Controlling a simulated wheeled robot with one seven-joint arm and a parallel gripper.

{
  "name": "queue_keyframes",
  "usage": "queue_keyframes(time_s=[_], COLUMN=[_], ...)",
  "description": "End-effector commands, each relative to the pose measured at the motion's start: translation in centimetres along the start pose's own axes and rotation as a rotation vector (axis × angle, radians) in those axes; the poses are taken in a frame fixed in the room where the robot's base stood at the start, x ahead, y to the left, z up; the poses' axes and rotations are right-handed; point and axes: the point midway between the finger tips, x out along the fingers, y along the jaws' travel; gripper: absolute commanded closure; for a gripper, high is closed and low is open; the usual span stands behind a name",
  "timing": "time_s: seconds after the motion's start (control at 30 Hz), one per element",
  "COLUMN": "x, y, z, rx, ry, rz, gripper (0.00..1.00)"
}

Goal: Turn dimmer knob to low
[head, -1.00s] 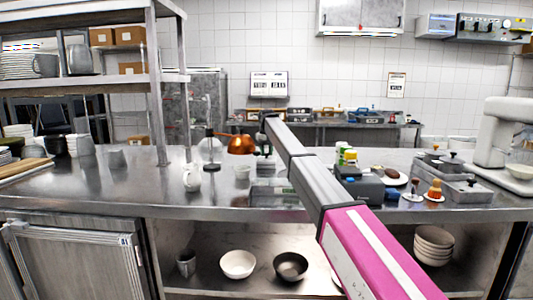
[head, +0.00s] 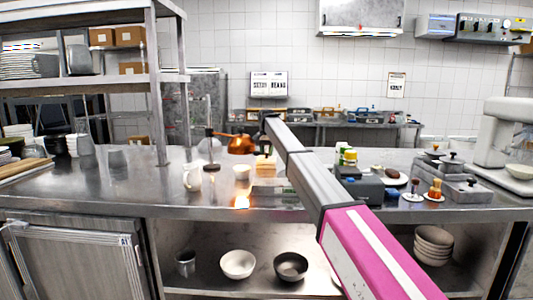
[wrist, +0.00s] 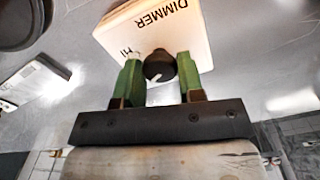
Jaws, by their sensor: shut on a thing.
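The dimmer box (wrist: 185,28) is a pale block marked DIMMER and HI, seen rotated in the wrist view. Its round black knob (wrist: 157,66) has a white pointer mark toward the lower left in that picture. My gripper (wrist: 160,74) has its two green fingers on either side of the knob, shut on it. In the head view a pale, warm-lit block (head: 265,167), likely the dimmer box, stands below the end of my arm. The fingers are not clear there. A copper lamp (head: 241,145) stands just left of it.
A bright orange glow (head: 242,198) lies on the steel counter (head: 110,190). A dark box (head: 365,189) and small bottles stand to the right.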

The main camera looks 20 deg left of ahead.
Motion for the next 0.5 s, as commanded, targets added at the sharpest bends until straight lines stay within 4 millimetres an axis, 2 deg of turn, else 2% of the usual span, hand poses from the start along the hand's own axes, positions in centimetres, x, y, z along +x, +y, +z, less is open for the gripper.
queue_keyframes(time_s=[0.4, 0.43, 0.5], x=[-0.09, -0.09, -0.09], y=[-0.05, -0.05, -0.04], z=[-0.02, -0.02, -0.01], rx=[0.005, 0.005, 0.005], ry=[0.001, 0.001, 0.001], rz=[-0.001, -0.001, -0.001], gripper=[0.88, 0.58, 0.39])
